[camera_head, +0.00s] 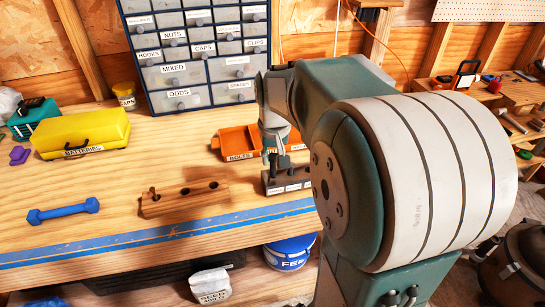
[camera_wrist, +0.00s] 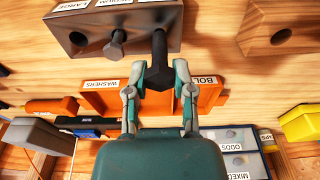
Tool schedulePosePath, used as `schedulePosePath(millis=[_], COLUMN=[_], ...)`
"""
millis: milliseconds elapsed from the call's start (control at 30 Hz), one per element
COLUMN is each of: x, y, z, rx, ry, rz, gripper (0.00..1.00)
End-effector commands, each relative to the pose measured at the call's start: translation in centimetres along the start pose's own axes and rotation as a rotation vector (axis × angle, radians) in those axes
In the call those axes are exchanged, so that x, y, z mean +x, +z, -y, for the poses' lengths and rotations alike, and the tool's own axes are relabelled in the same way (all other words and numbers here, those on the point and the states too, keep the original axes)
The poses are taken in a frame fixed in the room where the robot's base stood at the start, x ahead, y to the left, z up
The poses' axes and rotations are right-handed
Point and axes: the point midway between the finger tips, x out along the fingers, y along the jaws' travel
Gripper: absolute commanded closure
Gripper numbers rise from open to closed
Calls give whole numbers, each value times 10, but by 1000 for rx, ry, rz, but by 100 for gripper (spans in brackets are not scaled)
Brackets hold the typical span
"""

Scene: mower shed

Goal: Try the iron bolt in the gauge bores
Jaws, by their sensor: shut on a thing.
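My gripper (camera_wrist: 159,76) is shut on a dark bolt (camera_wrist: 158,82), holding it by its hex head. The bolt's shank points at the top face of the gauge block (camera_wrist: 200,22), a dark block with white labels. Its tip overlaps the block near one end; I cannot tell whether it is in a bore or just above. The bore by the LARGE label (camera_wrist: 77,39) is empty. Another bolt (camera_wrist: 116,42) stands in the middle of the block. In the head view my gripper (camera_head: 271,158) is over the gauge block (camera_head: 288,183), partly hidden by my arm.
An orange tray (camera_head: 237,137) labelled BOLTS and WASHERS lies behind the block. A wooden block with holes (camera_head: 190,197), a blue dumbbell-shaped object (camera_head: 63,211) and a yellow BATTERIES box (camera_head: 82,132) are left. A drawer cabinet (camera_head: 200,52) stands behind. The bench front has blue tape.

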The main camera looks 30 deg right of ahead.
Motion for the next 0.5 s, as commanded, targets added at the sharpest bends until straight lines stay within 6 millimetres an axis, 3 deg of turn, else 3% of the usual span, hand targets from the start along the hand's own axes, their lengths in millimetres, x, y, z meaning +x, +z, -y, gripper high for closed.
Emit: schedulePosePath(millis=[500], x=[4], y=[1], z=[0], rx=[0], ry=[0], rz=[1], gripper=[100])
